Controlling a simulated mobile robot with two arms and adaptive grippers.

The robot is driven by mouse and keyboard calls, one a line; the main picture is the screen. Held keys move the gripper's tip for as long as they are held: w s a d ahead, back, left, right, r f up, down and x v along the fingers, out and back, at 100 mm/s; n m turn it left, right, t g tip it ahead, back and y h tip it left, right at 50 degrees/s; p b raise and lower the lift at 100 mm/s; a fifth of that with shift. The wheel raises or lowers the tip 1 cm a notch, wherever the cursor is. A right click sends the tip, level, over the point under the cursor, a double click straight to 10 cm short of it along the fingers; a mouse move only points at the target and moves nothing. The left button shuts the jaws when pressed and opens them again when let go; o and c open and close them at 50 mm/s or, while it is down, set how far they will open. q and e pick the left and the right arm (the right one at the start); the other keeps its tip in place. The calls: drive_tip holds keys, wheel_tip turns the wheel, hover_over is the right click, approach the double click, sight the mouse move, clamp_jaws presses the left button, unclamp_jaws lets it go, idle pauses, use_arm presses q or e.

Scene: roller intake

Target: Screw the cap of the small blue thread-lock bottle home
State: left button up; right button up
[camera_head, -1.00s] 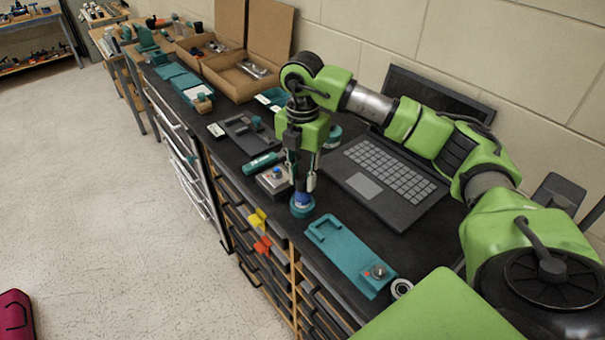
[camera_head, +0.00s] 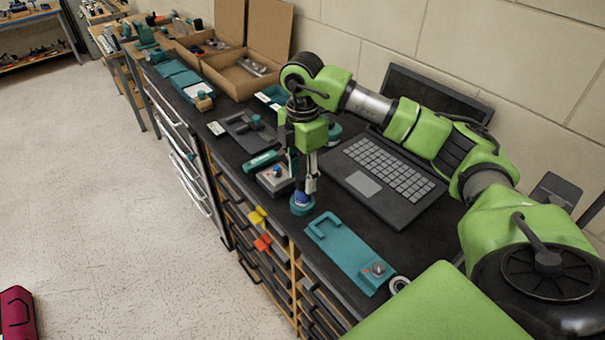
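A small blue bottle (camera_head: 302,199) stands upright in a round teal holder (camera_head: 302,209) near the front edge of the black bench. My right gripper (camera_head: 304,190) points straight down over it, its fingertips at the bottle's top. The fingers hide the cap, and I cannot tell a cap from the bottle body at this size. Whether the fingers press on the bottle or stand just apart from it is too small to tell. My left gripper is not in view.
A teal tray (camera_head: 340,250) with a metal knob lies right of the bottle. An open laptop (camera_head: 385,180) is behind it. A grey box with a blue button (camera_head: 275,180) and a green-handled tool (camera_head: 262,160) lie to the left. Open cardboard boxes (camera_head: 240,78) stand farther back.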

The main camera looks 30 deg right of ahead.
idle(0.3)
drive_tip(key=n+b, duration=0.1)
drive_tip(key=n, duration=0.2)
drive_tip(key=shift+f, duration=0.1)
drive_tip(key=n, duration=0.4)
drive_tip(key=shift+n+b, duration=0.3)
drive_tip(key=n+b, duration=0.1)
drive_tip(key=n, duration=0.2)
drive_tip(key=shift+n, duration=0.4)
drive_tip(key=n, duration=0.3)
drive_tip(key=shift+n+b, duration=0.3)
drive_tip(key=shift+n, duration=0.1)
drive_tip(key=n+b, duration=0.1)
drive_tip(key=n, duration=0.5)
drive_tip(key=shift+n, duration=0.4)
drive_tip(key=n+b, duration=0.1)
drive_tip(key=n, duration=0.4)
drive_tip(key=shift+n, duration=0.3)
